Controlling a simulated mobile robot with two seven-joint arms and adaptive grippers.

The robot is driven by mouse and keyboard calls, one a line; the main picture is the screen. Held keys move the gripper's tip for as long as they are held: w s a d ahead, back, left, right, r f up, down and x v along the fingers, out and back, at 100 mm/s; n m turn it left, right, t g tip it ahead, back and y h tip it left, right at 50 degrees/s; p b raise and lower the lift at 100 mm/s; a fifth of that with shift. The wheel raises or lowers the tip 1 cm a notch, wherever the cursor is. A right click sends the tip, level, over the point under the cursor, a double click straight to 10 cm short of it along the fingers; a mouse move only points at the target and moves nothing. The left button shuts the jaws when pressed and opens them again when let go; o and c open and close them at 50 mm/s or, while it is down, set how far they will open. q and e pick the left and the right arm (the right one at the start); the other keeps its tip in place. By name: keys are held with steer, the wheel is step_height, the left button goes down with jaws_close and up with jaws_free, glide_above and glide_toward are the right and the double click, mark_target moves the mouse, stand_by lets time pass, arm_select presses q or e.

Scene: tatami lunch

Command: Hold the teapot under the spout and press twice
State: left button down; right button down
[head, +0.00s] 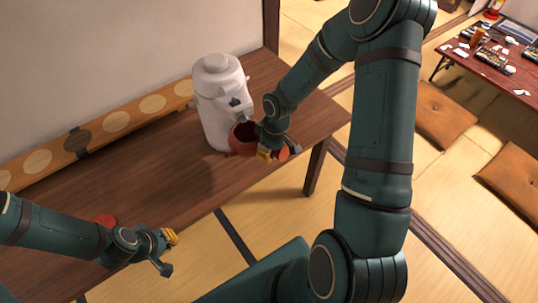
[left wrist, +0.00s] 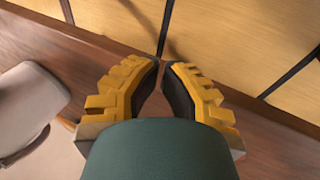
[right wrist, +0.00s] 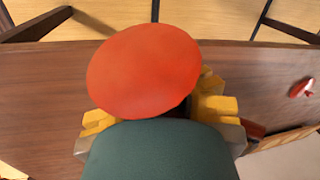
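The white dispenser pot (head: 219,88) stands upright at the back of the low table, its spout facing the front right. The red teapot (head: 242,140) is beneath the spout, its dark opening facing up. I cannot tell if it touches the table. My right gripper (head: 268,150) is shut on the teapot's handle. In the right wrist view a red oval part of the teapot (right wrist: 145,72) hides the fingertips. My left gripper (head: 170,243) is empty near the table's front edge. In the left wrist view its fingertips (left wrist: 161,68) nearly meet.
A red lid (head: 103,220) lies on the table (head: 165,185) beside my left forearm. Tatami floor, brown cushions (head: 445,114) and another low table with objects are to the right.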

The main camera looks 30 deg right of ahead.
arm_select(q)
steer(key=shift+m+t, duration=0.3)
steer(key=shift+m, duration=0.6)
steer(key=w+d, duration=0.1)
steer(key=w, duration=0.2)
steer(key=w+d+r, duration=0.1)
steer(key=w, duration=0.2)
steer(key=w+d, duration=0.1)
steer(key=w, duration=0.3)
steer(key=shift+d+r, duration=0.2)
steer(key=shift+r, duration=0.15)
steer(key=w+d+r+m, duration=0.1)
steer(key=w+d+r, duration=0.2)
steer(key=w, duration=0.3)
step_height(320, 180, up, 32)
steer(key=m+t+h, duration=0.2)
steer(key=m+h, duration=0.1)
steer(key=m, duration=0.7)
glide_above(218, 55)
steer(key=s+a, duration=0.2)
steer(key=shift+w+a+r, duration=0.15)
steer(key=shift+w, duration=0.1)
steer(key=shift+f, duration=2.7)
steer(key=shift+f, duration=0.15)
steer(key=shift+f, duration=0.35)
steer(key=shift+f, duration=0.35)
